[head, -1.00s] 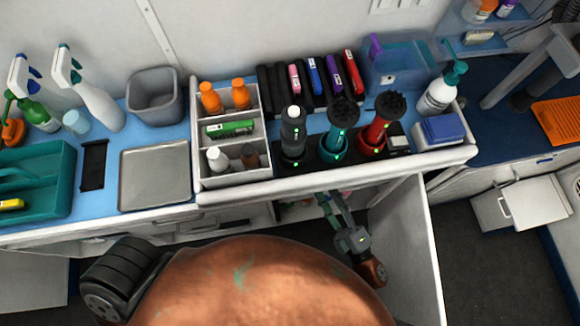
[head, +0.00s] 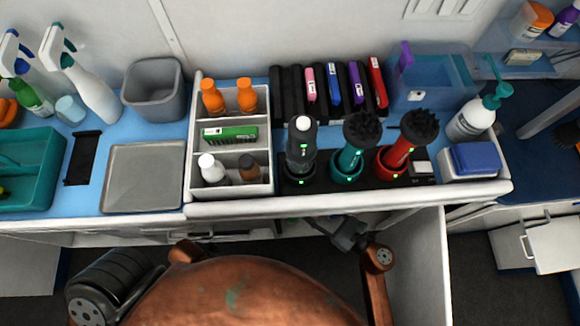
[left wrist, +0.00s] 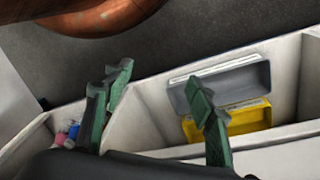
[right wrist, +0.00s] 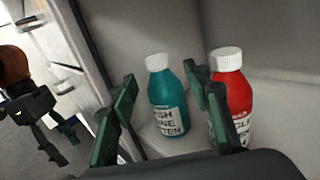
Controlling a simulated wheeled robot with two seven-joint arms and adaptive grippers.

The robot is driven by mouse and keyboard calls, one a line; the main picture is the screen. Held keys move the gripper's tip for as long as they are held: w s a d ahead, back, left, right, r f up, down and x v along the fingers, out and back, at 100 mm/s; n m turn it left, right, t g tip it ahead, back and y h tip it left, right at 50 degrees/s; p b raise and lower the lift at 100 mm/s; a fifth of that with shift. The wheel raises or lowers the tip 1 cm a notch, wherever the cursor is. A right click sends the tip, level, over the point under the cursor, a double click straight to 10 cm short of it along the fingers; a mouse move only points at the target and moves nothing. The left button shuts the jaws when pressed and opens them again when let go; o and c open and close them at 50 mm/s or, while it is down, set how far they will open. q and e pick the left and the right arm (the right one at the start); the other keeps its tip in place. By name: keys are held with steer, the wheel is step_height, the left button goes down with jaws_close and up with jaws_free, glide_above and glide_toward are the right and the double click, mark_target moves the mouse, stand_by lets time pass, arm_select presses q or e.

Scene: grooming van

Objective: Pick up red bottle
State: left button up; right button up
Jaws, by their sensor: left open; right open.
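The red bottle (right wrist: 230,92), with a white cap and white label, stands upright inside a pale cabinet in the right wrist view. A teal bottle (right wrist: 168,98) with a white cap stands to its left. My right gripper (right wrist: 160,85) is open and empty; its right finger overlaps the red bottle's left edge, and the teal bottle shows between the fingers. Contact cannot be told. In the head view its fingers are hidden under the counter edge, and the red bottle does not show. My left gripper (left wrist: 160,95) is open and empty in the left wrist view, over an open compartment.
A yellow bin (left wrist: 235,118) and a grey bin (left wrist: 230,82) sit in the compartment below my left gripper. The white counter edge (head: 350,195) overhangs my right arm. An open white door panel (head: 420,265) stands just right of that arm.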

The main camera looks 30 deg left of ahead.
steer(key=a, duration=0.4)
steer(key=w+a, duration=0.1)
steer(key=a, duration=0.2)
steer(key=shift+f, duration=0.2)
steer(key=shift+c, duration=0.7)
jaws_close()
